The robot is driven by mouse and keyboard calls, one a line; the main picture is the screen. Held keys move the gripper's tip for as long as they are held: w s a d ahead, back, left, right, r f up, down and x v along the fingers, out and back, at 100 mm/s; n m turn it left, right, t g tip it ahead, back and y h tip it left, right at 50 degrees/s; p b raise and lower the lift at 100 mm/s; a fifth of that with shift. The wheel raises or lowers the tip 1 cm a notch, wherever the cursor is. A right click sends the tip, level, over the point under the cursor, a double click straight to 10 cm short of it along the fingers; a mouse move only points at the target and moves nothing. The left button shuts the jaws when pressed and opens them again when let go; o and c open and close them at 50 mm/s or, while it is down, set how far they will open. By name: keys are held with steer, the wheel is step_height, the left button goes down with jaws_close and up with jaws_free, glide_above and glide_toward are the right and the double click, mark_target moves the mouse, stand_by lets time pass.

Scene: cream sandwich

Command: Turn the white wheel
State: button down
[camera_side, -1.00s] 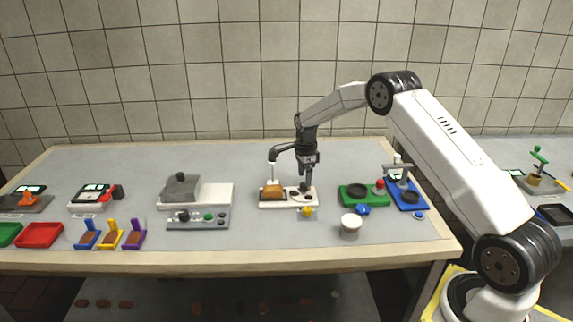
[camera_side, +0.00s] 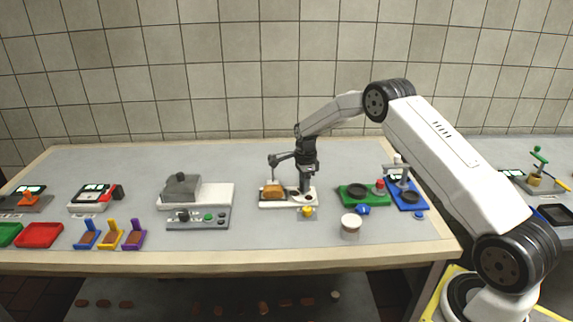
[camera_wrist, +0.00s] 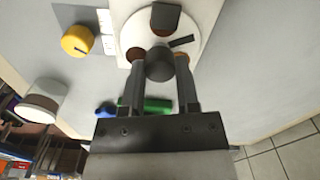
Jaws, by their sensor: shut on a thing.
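The white wheel (camera_wrist: 138,32) is a pale disc with brown and dark marks at the top of the wrist view. In the side view the white wheel (camera_side: 309,197) shows partly beside my gripper (camera_side: 304,190), at the right end of a white station. In the wrist view my gripper (camera_wrist: 160,60) points at the wheel, its two fingers on either side of a dark round knob (camera_wrist: 160,70) on it. The fingers are shut on this knob. A brown bread piece (camera_side: 273,191) sits on the station's left part, under a thin grey spout arm (camera_side: 281,158).
A yellow knob (camera_side: 307,212) is just in front of the station. A white cup (camera_side: 351,226) stands to the front right. Green (camera_side: 346,200) and blue (camera_side: 411,204) stations are at right. A grey press (camera_side: 181,187) stands at left, with bare table between.

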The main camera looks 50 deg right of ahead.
steer(key=shift+n, duration=0.5)
steer(key=n, duration=1)
steer(key=shift+n, duration=0.4)
steer(key=n, duration=1.2)
steer(key=shift+w, duration=0.1)
steer(key=shift+c, duration=1.7)
jaws_free()
steer(key=shift+r, duration=0.1)
